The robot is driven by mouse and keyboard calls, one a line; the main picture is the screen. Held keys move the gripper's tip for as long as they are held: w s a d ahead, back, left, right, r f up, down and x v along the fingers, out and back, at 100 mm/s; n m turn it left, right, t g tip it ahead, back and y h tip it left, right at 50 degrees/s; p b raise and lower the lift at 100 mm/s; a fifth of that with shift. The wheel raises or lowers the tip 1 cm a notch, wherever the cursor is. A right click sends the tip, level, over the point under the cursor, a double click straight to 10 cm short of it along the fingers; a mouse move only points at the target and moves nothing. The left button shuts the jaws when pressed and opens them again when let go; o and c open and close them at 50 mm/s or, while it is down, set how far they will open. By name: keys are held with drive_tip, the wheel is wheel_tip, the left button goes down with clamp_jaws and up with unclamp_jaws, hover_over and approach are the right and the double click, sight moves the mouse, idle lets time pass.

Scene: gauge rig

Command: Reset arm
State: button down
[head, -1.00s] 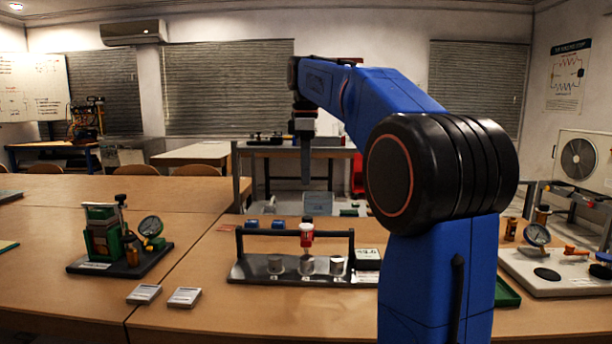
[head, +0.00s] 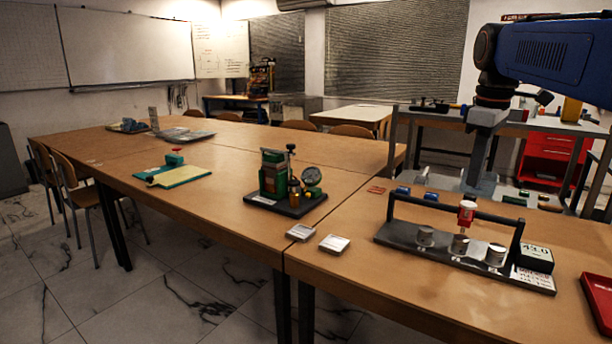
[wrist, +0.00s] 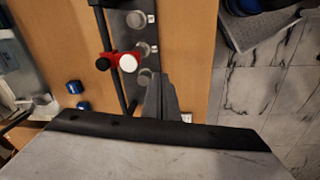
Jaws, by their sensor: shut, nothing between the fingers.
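My arm reaches in from the right edge of the head view, its blue link raised. My gripper (head: 473,184) hangs pointing down from it, above the far side of the table, behind the gauge rig with the black rail (head: 455,212) in the picture. In the wrist view my gripper (wrist: 168,82) is shut and empty, with the rig's dark base (wrist: 140,45) and its red-and-white part (wrist: 127,62) beyond it. The rig has several metal cylinders and a small display box (head: 536,257). I see no contact between gripper and rig.
A green-and-brass gauge device (head: 285,185) stands on the wooden table (head: 240,215) at centre. Two small blocks (head: 334,243) lie near the front edge. A red tray (head: 597,300) is at the right. Open tiled floor (head: 190,290) lies front left.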

drive_tip(key=s+a+f+m+t, duration=0.1)
drive_tip(key=s+a+f+m, duration=0.3)
drive_tip(key=s+f, duration=0.7)
drive_tip(key=s+a+f+m+t, duration=0.2)
drive_tip(key=s+a+f+m, duration=0.2)
drive_tip(key=s+f, duration=0.8)
wheel_tip(320, 180, down, 3)
drive_tip(key=shift+a+f+m+t, duration=0.2)
drive_tip(key=shift+a+m+t, duration=0.1)
drive_tip(key=shift+a, duration=0.1)
idle(1.4)
